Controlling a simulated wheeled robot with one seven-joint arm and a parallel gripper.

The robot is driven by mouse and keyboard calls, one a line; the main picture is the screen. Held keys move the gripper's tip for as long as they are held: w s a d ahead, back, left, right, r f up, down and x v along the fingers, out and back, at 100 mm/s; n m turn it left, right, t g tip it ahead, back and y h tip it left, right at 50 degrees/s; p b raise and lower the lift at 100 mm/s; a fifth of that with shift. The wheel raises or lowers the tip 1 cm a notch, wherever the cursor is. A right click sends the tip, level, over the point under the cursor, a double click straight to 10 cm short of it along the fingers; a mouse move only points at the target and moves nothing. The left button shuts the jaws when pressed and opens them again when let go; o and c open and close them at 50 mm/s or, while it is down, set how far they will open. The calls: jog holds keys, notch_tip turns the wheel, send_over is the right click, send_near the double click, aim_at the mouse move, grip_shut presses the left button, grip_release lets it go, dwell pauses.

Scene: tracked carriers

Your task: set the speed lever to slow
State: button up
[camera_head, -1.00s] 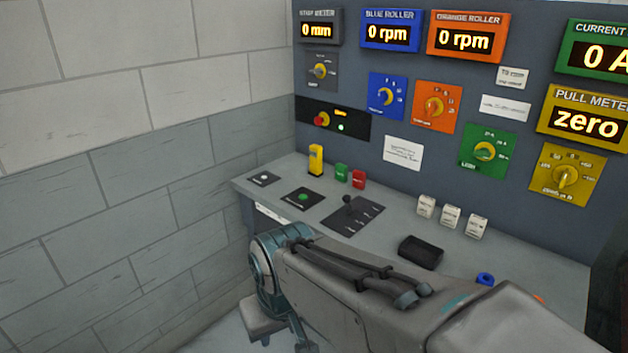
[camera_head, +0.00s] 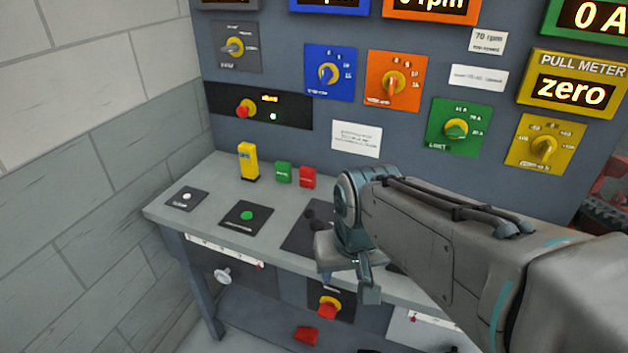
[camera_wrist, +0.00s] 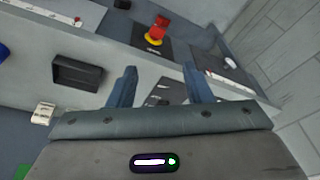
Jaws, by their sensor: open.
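A dark plate (camera_head: 300,238) with a black lever knob (camera_head: 312,214) lies on the desk top; I take it for the speed lever, but its labels are unreadable. My arm hides the plate's right part and much of the lever, so its setting cannot be told. My gripper (camera_head: 347,282) is open, in front of the plate in the head view. In the wrist view, part of a dark plate with white marks (camera_wrist: 172,93) shows between the spread fingers of my gripper (camera_wrist: 160,72). Nothing is seen held.
A green button plate (camera_head: 246,215), a yellow block (camera_head: 248,162) and green and red blocks (camera_head: 307,177) stand left of and behind the lever. A red-yellow knob (camera_head: 329,307) is on the desk's lower front. A black tray (camera_wrist: 77,73) shows in the wrist view.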

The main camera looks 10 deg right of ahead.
jog(key=w+r+m, duration=0.4)
jog(key=w, duration=0.6)
jog(key=m+g, duration=0.2)
jog(key=m, duration=0.3)
send_near(311, 210)
jog(key=shift+y, duration=0.4)
jog(key=f, duration=0.6)
jog(key=f+p, duration=0.1)
jog(key=f, duration=0.2)
jog(key=shift+w+a+f, duration=0.1)
jog(key=shift+w+f, duration=0.3)
